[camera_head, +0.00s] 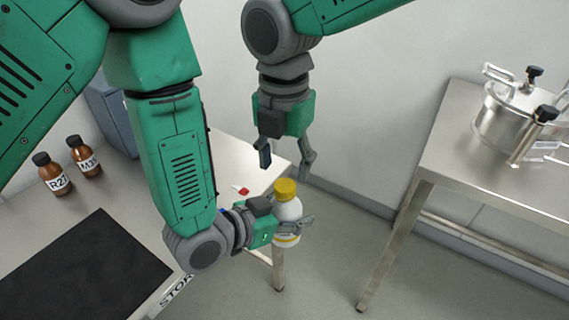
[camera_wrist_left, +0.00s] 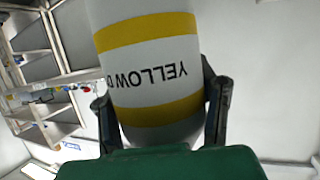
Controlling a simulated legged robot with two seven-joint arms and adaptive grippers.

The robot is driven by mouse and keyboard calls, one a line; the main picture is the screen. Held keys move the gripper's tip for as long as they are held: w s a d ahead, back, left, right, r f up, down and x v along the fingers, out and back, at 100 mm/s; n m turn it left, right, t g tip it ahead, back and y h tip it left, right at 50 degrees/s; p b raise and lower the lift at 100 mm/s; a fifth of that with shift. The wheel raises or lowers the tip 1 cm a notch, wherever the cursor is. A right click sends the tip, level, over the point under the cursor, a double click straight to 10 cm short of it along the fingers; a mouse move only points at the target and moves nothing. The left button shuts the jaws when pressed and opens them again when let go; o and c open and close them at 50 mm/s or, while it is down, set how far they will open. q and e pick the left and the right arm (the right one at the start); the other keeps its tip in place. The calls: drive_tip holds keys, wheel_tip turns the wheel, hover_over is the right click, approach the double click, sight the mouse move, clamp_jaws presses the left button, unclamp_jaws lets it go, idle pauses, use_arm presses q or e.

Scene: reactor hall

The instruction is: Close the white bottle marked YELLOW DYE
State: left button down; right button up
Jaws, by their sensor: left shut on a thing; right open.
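The white bottle (camera_head: 289,212) with a yellow cap (camera_head: 286,187) on its top is held near the table's right end, roughly upright. Its YELLOW DYE label shows upside down and partly cut off in the left wrist view (camera_wrist_left: 150,70), between two yellow bands. My left gripper (camera_head: 290,222) is shut around the bottle's body, one finger on each side. My right gripper (camera_head: 285,166) is open and empty just above the cap, fingers pointing down. Whether the cap is tight cannot be told.
Two brown bottles (camera_head: 52,175) (camera_head: 84,157) stand at the left on the table near a black mat (camera_head: 85,268). A small red and white item (camera_head: 241,190) lies behind the held bottle. A steel table (camera_head: 480,165) at the right bears a steel vessel (camera_head: 510,118). Open floor lies between.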

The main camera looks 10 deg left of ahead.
sight(284, 184)
wheel_tip(284, 184, up, 2)
drive_tip(key=shift+a+r+n, duration=0.1)
drive_tip(key=shift+r+n, duration=0.15)
drive_tip(key=shift+n, duration=0.85)
drive_tip(key=shift+r+n, duration=0.4)
drive_tip(key=shift+r, duration=0.05)
drive_tip(key=shift+f, duration=0.1)
drive_tip(key=shift+f, duration=3.95)
clamp_jaws()
drive_tip(key=m, duration=0.6)
drive_tip(key=shift+m, duration=0.3)
